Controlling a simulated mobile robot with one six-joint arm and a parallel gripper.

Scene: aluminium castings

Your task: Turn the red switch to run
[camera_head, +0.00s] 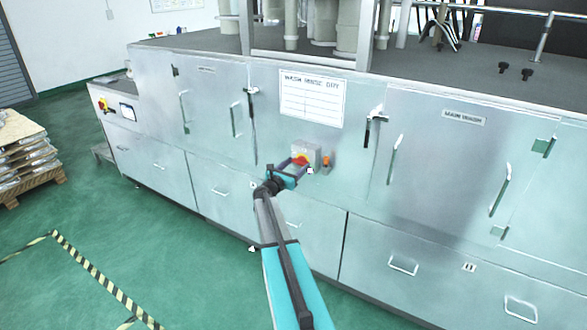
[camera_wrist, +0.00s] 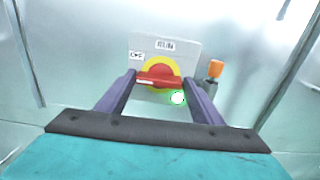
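The red switch (camera_wrist: 158,80) is a red bar handle on a yellow disc (camera_wrist: 160,65), mounted on a grey plate (camera_wrist: 187,52). The bar lies nearly level. A RUN label (camera_wrist: 165,45) is above the disc and an OFF label (camera_wrist: 136,56) is at its left. My gripper (camera_wrist: 159,79) faces the plate with its purple fingers apart, one near each end of the bar. I cannot tell whether they touch it. In the head view, my gripper (camera_head: 290,169) reaches the grey switch box (camera_head: 312,152) and partly hides the red switch (camera_head: 299,159).
An orange-topped fixture (camera_wrist: 215,70) stands close to the right finger. A small bright green-white round spot (camera_wrist: 177,98) shows below the bar. The steel cabinet front has protruding handles (camera_head: 369,131). A loaded pallet (camera_head: 25,150) is far left; green floor is open before the cabinet.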

